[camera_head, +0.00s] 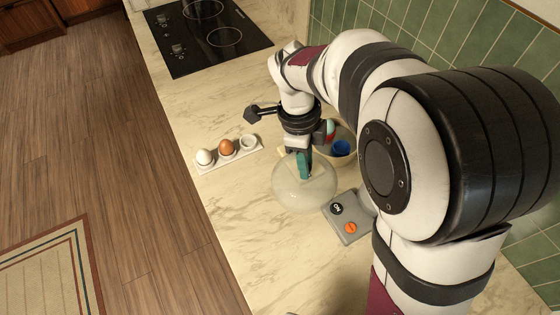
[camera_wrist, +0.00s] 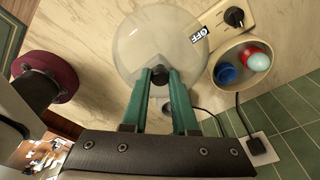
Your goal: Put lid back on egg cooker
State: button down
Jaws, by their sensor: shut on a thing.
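The lid is a clear dome (camera_head: 305,190) with a small dark knob, and it also shows in the wrist view (camera_wrist: 150,38). My gripper (camera_head: 304,165) is above the dome, with its green fingers (camera_wrist: 160,76) shut on the knob. Countertop shows through the dome. I cannot tell whether its rim touches the counter. A round, open, cream bowl-like vessel (camera_wrist: 217,90), perhaps the egg cooker, is beside the dome, uncovered. Blue, red and pale teal rounded things are inside it. In the head view my gripper partly hides this vessel (camera_head: 345,159).
A control box (camera_head: 347,228) with a dark knob and an orange part is close to the dome. A white holder (camera_head: 214,162) carries a white egg and a brown egg. A cord runs to a wall outlet (camera_wrist: 258,148). A cooktop (camera_head: 205,35) lies farther back. The front counter is clear.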

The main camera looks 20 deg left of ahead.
jog(key=w+d+r+n+t+y, duration=0.1)
jog(key=w+d+n, duration=0.1)
jog(key=w+n, duration=0.6)
jog(key=w+d+r+n+t, duration=0.1)
jog(key=w+d+n, duration=0.25)
jog(key=w, duration=0.85)
notch_tip(320, 180, down, 6)
jog(key=shift+s+a+f, duration=0.2)
jog(key=shift+a+f, duration=0.05)
jog(key=shift+a, duration=0.2)
jog(key=shift+f+n, duration=0.15)
jog(key=shift+n, duration=0.1)
dwell(0.4)
jog(key=shift+c, duration=0.6)
grip_release()
notch_tip(320, 180, up, 7)
dwell(0.6)
